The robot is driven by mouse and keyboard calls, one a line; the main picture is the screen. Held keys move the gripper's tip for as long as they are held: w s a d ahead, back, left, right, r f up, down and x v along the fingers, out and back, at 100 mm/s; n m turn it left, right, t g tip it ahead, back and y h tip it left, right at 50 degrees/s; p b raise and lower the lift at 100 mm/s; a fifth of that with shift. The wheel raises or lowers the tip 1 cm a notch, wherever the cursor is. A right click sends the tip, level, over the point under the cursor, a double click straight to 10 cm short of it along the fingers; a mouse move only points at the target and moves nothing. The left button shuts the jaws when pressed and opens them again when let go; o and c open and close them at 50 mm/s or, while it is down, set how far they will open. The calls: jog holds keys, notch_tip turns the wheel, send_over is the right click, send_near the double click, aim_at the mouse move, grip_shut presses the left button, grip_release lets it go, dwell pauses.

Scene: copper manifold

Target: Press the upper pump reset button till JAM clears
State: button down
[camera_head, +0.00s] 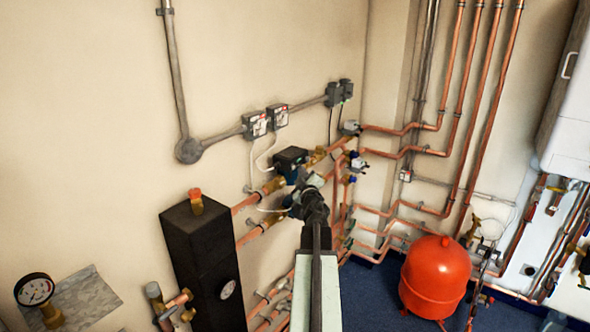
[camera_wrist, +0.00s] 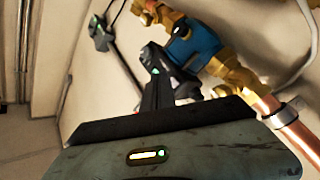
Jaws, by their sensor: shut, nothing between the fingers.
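The upper pump (camera_head: 290,160) is a dark box on a teal body with brass fittings on the upper copper pipe, left of centre in the head view. My gripper (camera_head: 301,196) is just below and right of it, at the end of my arm, and hides much of what lies behind, including the lower pump's area. It is shut and empty. A blue body with brass fittings (camera_wrist: 190,47) shows beyond my fingers (camera_wrist: 163,62) in the wrist view. The reset button and any JAM sign cannot be made out. Contact with the pump cannot be told.
A grey-green panel with a lit yellow-green slot (camera_wrist: 148,155) fills the bottom of the wrist view; I cannot tell whose it is. A black box (camera_head: 205,255) stands left, a red tank (camera_head: 436,275) right. Copper pipes crowd the wall; blue floor shows between.

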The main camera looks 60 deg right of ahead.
jog(key=shift+s, duration=0.15)
jog(key=s, duration=0.4)
jog(key=shift+s, duration=0.4)
dwell(0.7)
